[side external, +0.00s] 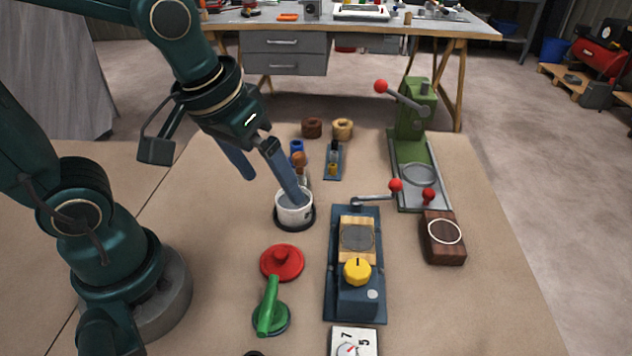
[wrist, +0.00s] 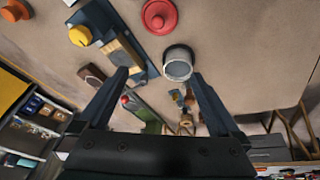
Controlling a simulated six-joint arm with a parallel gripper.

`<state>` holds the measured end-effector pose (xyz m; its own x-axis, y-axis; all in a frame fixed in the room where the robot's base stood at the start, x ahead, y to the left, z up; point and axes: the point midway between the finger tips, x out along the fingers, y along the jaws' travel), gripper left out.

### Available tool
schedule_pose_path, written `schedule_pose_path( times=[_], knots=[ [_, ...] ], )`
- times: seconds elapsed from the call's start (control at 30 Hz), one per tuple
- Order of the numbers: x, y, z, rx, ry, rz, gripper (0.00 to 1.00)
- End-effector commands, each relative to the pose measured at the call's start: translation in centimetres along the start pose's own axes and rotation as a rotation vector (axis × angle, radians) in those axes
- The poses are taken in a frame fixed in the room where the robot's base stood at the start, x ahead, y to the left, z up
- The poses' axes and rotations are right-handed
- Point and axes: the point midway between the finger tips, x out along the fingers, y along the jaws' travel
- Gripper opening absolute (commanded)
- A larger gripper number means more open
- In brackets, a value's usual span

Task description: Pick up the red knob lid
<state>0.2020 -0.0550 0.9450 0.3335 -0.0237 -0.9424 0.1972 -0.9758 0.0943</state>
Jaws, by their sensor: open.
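The red knob lid (side external: 282,262) lies flat on the tan bench top, a round red disc with a raised knob in its middle. It also shows at the top of the wrist view (wrist: 160,15). My gripper (side external: 272,190) is open and empty, above and behind the lid in the side view, with one finger in front of a white cup (side external: 294,212). In the wrist view my gripper (wrist: 158,75) has its fingers spread, with the white cup (wrist: 178,66) between and beyond them. The lid is apart from both fingers.
A green-handled part (side external: 269,312) sits close to the lid's near side. A blue fixture with a yellow knob (side external: 357,271) stands to the right. A green press (side external: 415,115) and a wooden block (side external: 443,238) are farther right. Bench left of the lid is clear.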

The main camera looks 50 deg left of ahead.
Motion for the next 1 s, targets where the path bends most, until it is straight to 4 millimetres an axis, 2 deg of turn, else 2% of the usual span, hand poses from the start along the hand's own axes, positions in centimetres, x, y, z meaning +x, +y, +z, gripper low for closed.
schedule_pose_path(
  times=[0.1, 0.3, 0.53, 1.0],
  knots=[
    [2.7, 0.8, 0.3, -0.018, -0.108, -0.024, 1.0],
    [6.2, 1.4, 1.7, -0.011, -0.248, -0.067, 1.0],
    [7.8, 1.4, 3.3, 0.015, -0.329, -0.094, 1.0],
    [12.0, 0.9, 4.8, 0.018, -0.331, -0.095, 1.0]
  ],
)
